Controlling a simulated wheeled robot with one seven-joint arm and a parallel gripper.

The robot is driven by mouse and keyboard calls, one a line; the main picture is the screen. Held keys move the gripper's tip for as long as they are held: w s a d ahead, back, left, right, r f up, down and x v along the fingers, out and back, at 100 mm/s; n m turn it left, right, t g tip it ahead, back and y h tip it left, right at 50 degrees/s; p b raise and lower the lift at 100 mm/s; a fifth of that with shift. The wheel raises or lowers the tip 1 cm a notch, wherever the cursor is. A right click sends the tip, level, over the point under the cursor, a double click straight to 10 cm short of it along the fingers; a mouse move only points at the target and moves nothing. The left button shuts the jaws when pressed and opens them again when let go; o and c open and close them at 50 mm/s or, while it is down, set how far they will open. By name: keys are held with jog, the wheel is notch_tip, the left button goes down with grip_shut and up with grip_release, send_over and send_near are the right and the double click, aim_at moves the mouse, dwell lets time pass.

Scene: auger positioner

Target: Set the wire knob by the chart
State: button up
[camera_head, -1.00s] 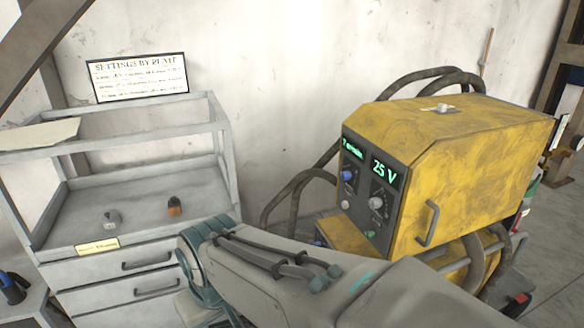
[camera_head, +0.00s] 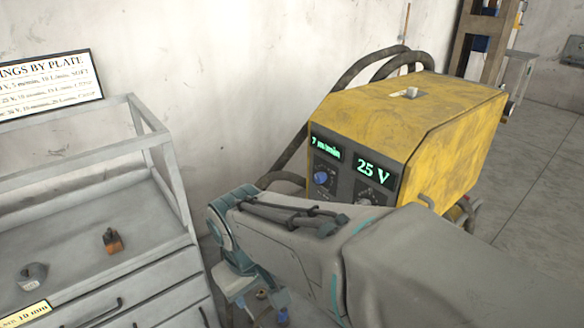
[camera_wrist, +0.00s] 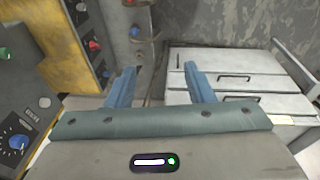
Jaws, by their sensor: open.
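The yellow welding machine (camera_head: 410,125) stands right of centre in the head view. The blue wire knob (camera_head: 320,178) is on its front panel below a green display (camera_head: 325,148) that seems to read 7 m/min. The blue knob also shows at the left edge of the wrist view (camera_wrist: 18,142). A second display (camera_head: 372,170) reads 25 V. The chart (camera_head: 45,85), cut off at the left, lists settings by plate in small rows. A yellow label (camera_head: 25,315) on the cabinet ends in 10 mm. My gripper (camera_wrist: 160,85) is open and empty, apart from the knob.
My arm covers the lower machine front in the head view. The grey cabinet (camera_head: 150,255) holds a grey object (camera_head: 32,275) and an orange-brown block (camera_head: 112,240). Dark hoses (camera_head: 350,75) arch behind the machine. Floor (camera_head: 540,170) is clear at the right.

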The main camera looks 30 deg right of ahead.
jog(key=w+d+f+n+g+h, duration=0.2)
jog(key=d+n+g+h, duration=0.1)
jog(key=d+n+h, duration=0.3)
jog(key=n+t+h, duration=0.2)
jog(key=n+h, duration=0.9)
send_near(317, 180)
jog(key=shift+n+t, duration=0.3)
jog(key=shift+t, duration=0.1)
jog(key=d, duration=0.3)
jog(key=d+p, duration=0.1)
jog(key=d, duration=0.5)
jog(key=shift+w+d+p, duration=0.25)
jog(key=shift+d+p, duration=0.05)
jog(key=shift+p, duration=0.05)
jog(key=c, duration=1)
